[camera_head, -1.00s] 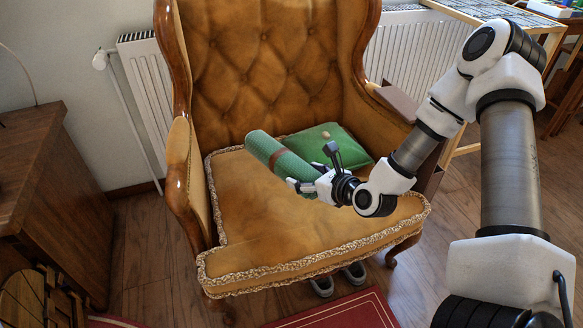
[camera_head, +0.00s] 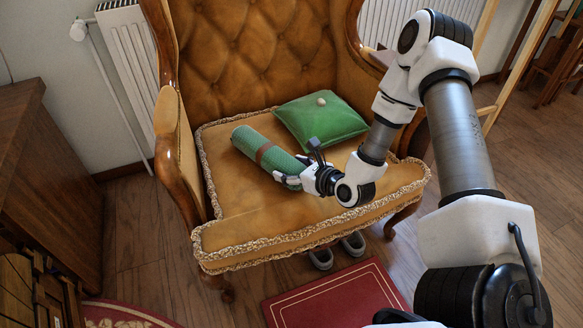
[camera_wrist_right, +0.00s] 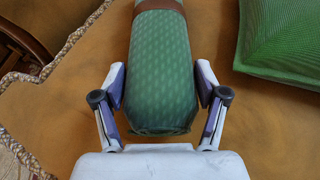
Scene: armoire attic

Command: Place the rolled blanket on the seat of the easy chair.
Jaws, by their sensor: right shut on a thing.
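The rolled blanket (camera_head: 250,144) is green with a brown strap around its middle. It is over the seat of the easy chair (camera_head: 249,218), a mustard tufted armchair with a fringed seat edge. My right gripper (camera_head: 291,178) is shut on the near end of the blanket. In the right wrist view the blanket (camera_wrist_right: 160,70) lies between the two fingers (camera_wrist_right: 160,100). The blanket looks very low over the seat; I cannot tell whether it touches. My left gripper is out of view.
A green cushion (camera_head: 320,119) with a small pale round thing (camera_head: 321,101) on it lies on the seat, right of the blanket. A wooden cabinet (camera_head: 45,190) stands at the left. A red book-like mat (camera_head: 335,297) and shoes (camera_head: 321,258) are on the floor in front. The seat's front left is clear.

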